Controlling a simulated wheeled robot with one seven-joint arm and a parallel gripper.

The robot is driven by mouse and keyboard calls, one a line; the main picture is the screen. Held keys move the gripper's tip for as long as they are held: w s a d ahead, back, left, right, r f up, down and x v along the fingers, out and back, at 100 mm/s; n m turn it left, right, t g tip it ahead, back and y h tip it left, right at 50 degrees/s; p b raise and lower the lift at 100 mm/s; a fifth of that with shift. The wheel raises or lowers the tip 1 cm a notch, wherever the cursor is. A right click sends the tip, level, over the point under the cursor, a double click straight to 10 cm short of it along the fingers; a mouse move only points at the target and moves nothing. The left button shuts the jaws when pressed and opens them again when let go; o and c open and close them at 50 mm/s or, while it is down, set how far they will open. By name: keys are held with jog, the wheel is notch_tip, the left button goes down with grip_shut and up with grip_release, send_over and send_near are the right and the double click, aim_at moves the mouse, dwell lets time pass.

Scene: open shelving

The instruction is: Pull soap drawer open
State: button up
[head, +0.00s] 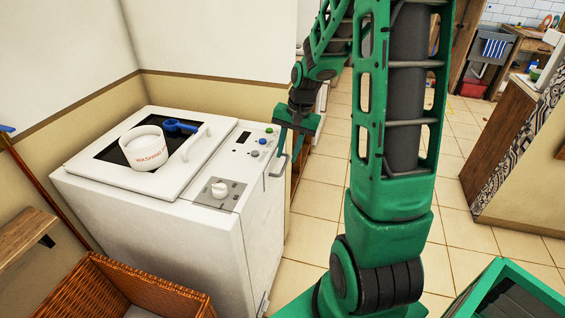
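A white washing machine (262,215) stands at the left, with a control panel along its top front edge. A light grey looped handle (278,166) sticks out from its front, high up near the right end, and looks like the soap drawer's handle. The drawer face is seen at a steep angle, so I cannot tell how far it is out. My gripper (291,150) points down right at this handle, with its fingers close around or beside it. Whether the fingers touch or grip the handle is too small to tell.
A white tub (146,148) with red lettering and a blue scoop (180,126) sit on the machine's lid. A wicker basket (95,290) stands at the lower left. A green crate (505,295) is at the lower right. Tiled floor (318,205) before the machine is clear.

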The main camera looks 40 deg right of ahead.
aim_at(284, 167)
jog(key=shift+w+a+f, duration=0.15)
jog(key=shift+f, duration=0.9)
jog(key=shift+w+a+f, duration=0.1)
jog(key=shift+w+f, duration=0.05)
jog(key=shift+f, duration=0.9)
grip_shut()
